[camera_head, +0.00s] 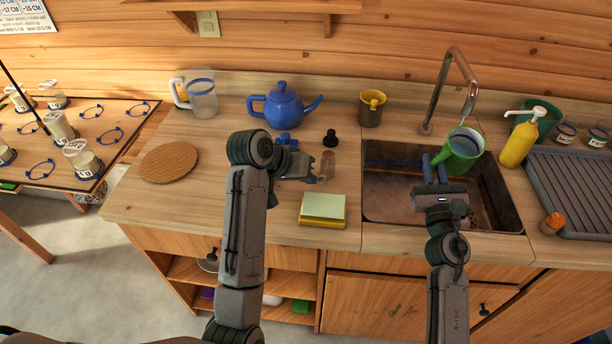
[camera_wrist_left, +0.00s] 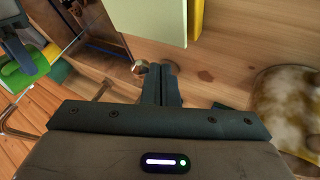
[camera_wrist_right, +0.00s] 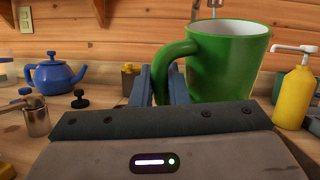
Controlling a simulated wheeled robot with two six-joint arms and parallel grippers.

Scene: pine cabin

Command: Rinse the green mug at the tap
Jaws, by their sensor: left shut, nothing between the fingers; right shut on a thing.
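The green mug (camera_head: 465,150) is held over the sink (camera_head: 388,206), below the tap (camera_head: 455,80), in the head view. In the right wrist view the mug (camera_wrist_right: 228,65) looks near upright, its opening up and its inside pale. My right gripper (camera_head: 432,172) is shut on the mug's handle (camera_wrist_right: 172,65). No water stream can be made out. My left gripper (camera_head: 312,170) is shut and empty above the counter, left of the sink; its closed fingers show in the left wrist view (camera_wrist_left: 161,85).
A blue teapot (camera_head: 284,105) and yellow-brown pot (camera_head: 371,107) stand behind. A yellow soap bottle (camera_head: 517,144) and grey drying rack (camera_head: 575,190) are right of the sink.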

